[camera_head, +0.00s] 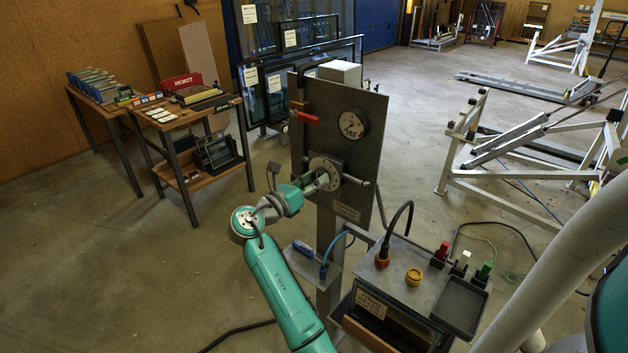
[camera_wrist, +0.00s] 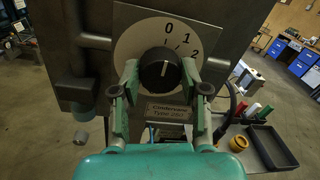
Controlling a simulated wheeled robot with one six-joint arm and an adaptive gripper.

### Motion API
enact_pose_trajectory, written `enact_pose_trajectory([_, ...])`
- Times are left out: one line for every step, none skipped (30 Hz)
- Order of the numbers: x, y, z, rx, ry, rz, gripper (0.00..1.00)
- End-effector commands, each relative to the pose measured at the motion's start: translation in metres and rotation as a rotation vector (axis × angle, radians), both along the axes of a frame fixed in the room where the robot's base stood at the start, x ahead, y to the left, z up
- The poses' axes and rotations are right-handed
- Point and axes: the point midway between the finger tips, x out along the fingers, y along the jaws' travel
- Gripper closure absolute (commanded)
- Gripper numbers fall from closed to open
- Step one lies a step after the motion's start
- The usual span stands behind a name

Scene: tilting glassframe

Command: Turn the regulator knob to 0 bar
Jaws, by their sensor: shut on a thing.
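The black regulator knob (camera_wrist: 160,70) sits on a round pale dial (camera_wrist: 134,42) marked 0, 1 and 2. A short white line on the knob points roughly up toward the 0; exact alignment is hard to judge. My gripper (camera_wrist: 160,76) has one green finger on each side of the knob and is shut on it. In the head view my gripper (camera_head: 318,184) reaches the dial plate (camera_head: 330,165) on the upright grey panel (camera_head: 310,145), and the knob is hidden there. The pressure gauge (camera_head: 352,123) is above the dial; its needle is too small to read.
A red-handled valve (camera_head: 308,118) is at the panel's upper left. Below right, a control box holds an orange knob (camera_head: 414,277), several coloured plugs and a black tray (camera_head: 460,305). Left floor is clear.

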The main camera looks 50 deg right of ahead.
Motion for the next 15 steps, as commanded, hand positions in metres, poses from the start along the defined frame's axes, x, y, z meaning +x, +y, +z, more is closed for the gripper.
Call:
enact_pose_trajectory([0.0005,0.0001,-0.0011,0.002,0.004,0.002,0.9])
enact_pose_trajectory([0.0005,0.0001,-0.0011,0.002,0.004,0.002,0.9])
enact_pose_trajectory([0.0005,0.0001,-0.0012,0.002,0.004,0.002,0.9])
enact_pose_trajectory([0.0005,0.0001,-0.0012,0.002,0.004,0.002,0.9])
enact_pose_trajectory([0.0005,0.0001,-0.0012,0.002,0.004,0.002,0.9])
enact_pose_trajectory([0.0005,0.0001,-0.0012,0.002,0.003,0.002,0.9])
enact_pose_trajectory([0.0005,0.0001,-0.0012,0.002,0.003,0.002,0.9])
enact_pose_trajectory([0.0005,0.0001,-0.0013,0.002,0.003,0.002,0.9])
enact_pose_trajectory([0.0005,0.0001,-0.0013,0.002,0.003,0.002,0.53])
enact_pose_trajectory([0.0005,0.0001,-0.0013,0.002,0.003,0.002,0.46])
enact_pose_trajectory([0.0004,0.0001,-0.0012,0.002,0.003,0.002,0.38])
enact_pose_trajectory([0.0004,0.0001,-0.0011,0.002,0.003,0.002,0.3])
enact_pose_trajectory([0.0003,0.0001,-0.001,0.001,0.002,0.001,0.3])
enact_pose_trajectory([0.0003,0.0001,-0.0009,0.001,0.002,0.001,0.3])
enact_pose_trajectory([0.0003,0.0,-0.0008,0.001,0.002,0.001,0.3])
